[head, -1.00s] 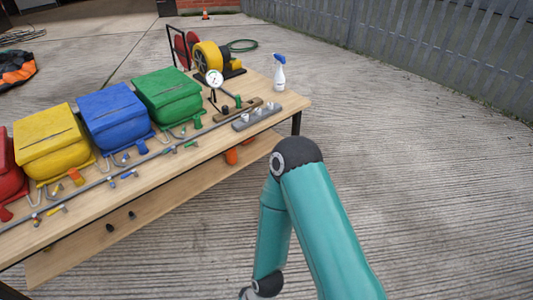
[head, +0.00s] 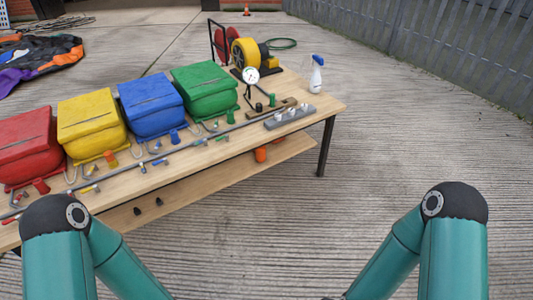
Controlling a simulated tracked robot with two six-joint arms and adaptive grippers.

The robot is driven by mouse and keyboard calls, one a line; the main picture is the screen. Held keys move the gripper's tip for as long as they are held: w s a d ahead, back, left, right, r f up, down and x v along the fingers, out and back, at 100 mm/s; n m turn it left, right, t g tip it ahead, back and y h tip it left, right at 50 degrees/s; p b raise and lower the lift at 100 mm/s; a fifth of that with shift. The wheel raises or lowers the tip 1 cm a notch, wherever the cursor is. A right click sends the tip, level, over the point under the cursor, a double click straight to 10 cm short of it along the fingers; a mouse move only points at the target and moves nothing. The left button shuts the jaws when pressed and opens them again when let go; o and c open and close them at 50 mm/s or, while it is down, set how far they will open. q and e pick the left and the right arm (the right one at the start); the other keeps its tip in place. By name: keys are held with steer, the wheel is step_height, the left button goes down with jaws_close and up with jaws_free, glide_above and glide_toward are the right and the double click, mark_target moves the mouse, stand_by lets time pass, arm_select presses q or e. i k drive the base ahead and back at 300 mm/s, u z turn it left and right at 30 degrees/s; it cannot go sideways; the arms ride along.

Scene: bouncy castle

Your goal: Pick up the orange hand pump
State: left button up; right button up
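An orange object (head: 261,154), which looks like part of the orange hand pump, shows on the lower shelf under the right part of the wooden table (head: 225,150). The tabletop hides its upper part. My two teal arms come up from the bottom of the head view, one at the left and one at the right. Both grippers are below the picture, so I cannot see whether they are open or shut.
Red (head: 28,146), yellow (head: 92,123), blue (head: 150,104) and green (head: 205,88) boxes line the table, with pipes and fittings before them. A gauge (head: 251,76), a yellow blower (head: 244,52) and a spray bottle (head: 316,75) stand to the right. The concrete floor right of the table is clear.

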mark_target(261, 152)
steer(key=z, duration=0.1)
steer(key=i, duration=1)
steer(key=u, duration=0.1)
steer(key=k, duration=0.6)
steer(key=u, duration=0.3)
steer(key=i, duration=1.4)
steer(key=u, duration=0.55)
